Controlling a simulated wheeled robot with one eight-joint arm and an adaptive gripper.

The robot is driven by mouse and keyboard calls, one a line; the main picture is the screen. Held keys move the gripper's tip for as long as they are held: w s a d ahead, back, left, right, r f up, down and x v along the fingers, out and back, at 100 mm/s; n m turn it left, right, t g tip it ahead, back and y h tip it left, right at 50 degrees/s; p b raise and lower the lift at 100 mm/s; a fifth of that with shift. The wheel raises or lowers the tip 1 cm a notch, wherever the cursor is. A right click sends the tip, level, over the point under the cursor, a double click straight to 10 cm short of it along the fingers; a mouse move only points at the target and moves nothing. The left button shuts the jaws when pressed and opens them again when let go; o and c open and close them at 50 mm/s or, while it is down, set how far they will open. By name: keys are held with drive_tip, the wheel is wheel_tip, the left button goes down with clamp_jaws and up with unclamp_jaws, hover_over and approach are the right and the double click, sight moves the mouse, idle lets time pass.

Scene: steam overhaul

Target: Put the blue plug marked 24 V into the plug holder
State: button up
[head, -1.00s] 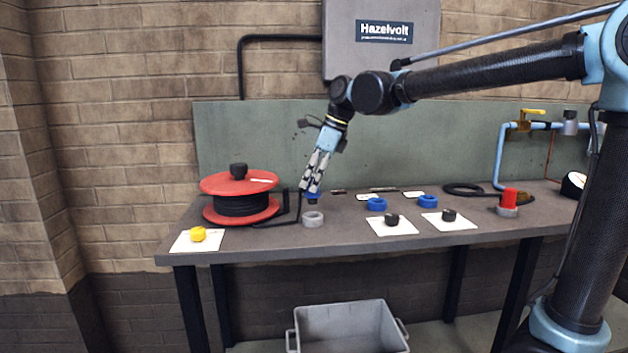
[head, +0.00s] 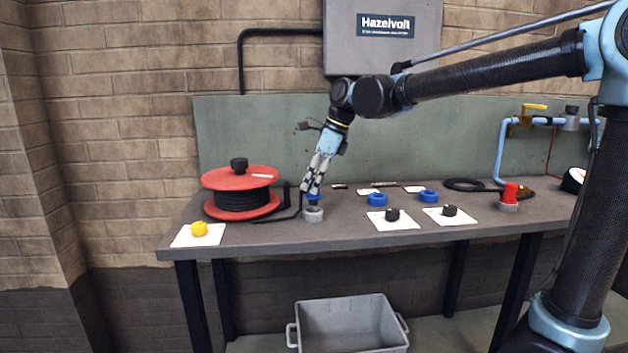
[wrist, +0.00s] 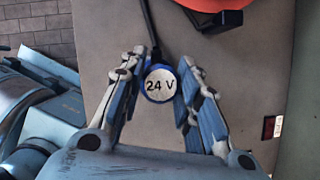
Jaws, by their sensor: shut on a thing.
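The blue plug (wrist: 160,83), its round white face marked 24 V, is between the fingers of my gripper (wrist: 160,90) in the wrist view, with a black cable leading from it. In the head view my gripper (head: 312,192) is shut on the blue plug (head: 313,201), fingers pointing down. A grey ring-shaped holder (head: 313,215) stands on the bench right under the plug. The plug's lower end is at the ring's top; I cannot tell how deep it sits. In the wrist view the holder is hidden beneath the plug.
A red cable reel (head: 240,178) stands to the left of my gripper. Two blue rings (head: 377,200) (head: 429,196), black knobs on white cards (head: 392,215) and a red plug in a grey ring (head: 510,194) are to the right.

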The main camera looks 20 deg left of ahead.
sight(313, 199)
drive_tip(key=shift+f, duration=1.85)
drive_tip(key=o, duration=1.2)
drive_tip(key=shift+o, duration=0.2)
